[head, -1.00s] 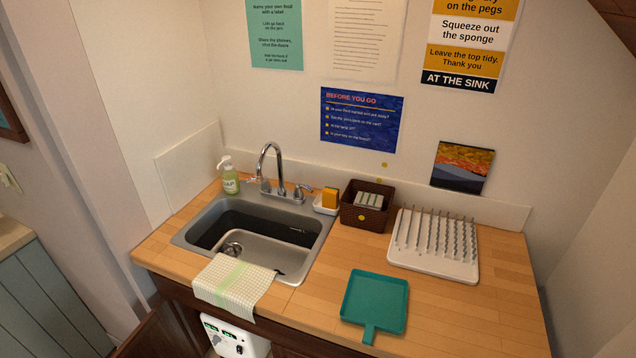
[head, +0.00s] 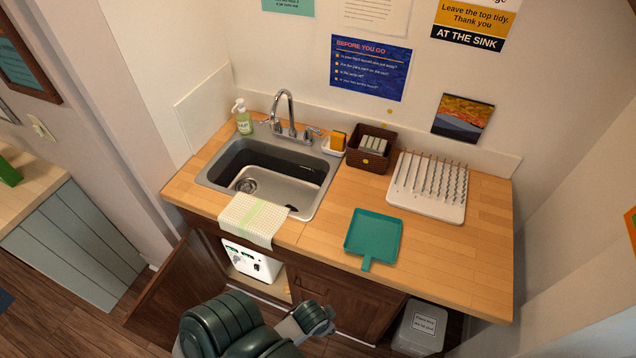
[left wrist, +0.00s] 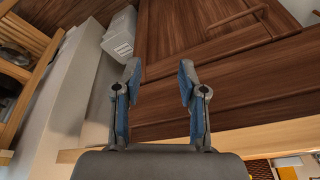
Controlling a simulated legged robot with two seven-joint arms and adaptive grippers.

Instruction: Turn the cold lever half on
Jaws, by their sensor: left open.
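The chrome tap (head: 287,108) stands behind the sink in the head view. It has a small lever on each side: a left lever (head: 264,122) and a right lever (head: 312,132). No hot or cold mark is readable, and their exact angles are too small to tell. My left gripper (left wrist: 159,80) is open and empty in the left wrist view, facing the brown cabinet fronts, apart from the tap. The tap is not in that view. A dark green arm part of mine is low in the head view. My right gripper is not in view.
The sink (head: 270,178) has a checked cloth (head: 253,219) over its front edge. A soap bottle (head: 243,120) stands left of the tap; a sponge (head: 338,140) and brown basket (head: 370,150) stand right. A teal dustpan (head: 373,236) and white rack (head: 428,187) lie on the counter. A cabinet door (head: 178,285) hangs open.

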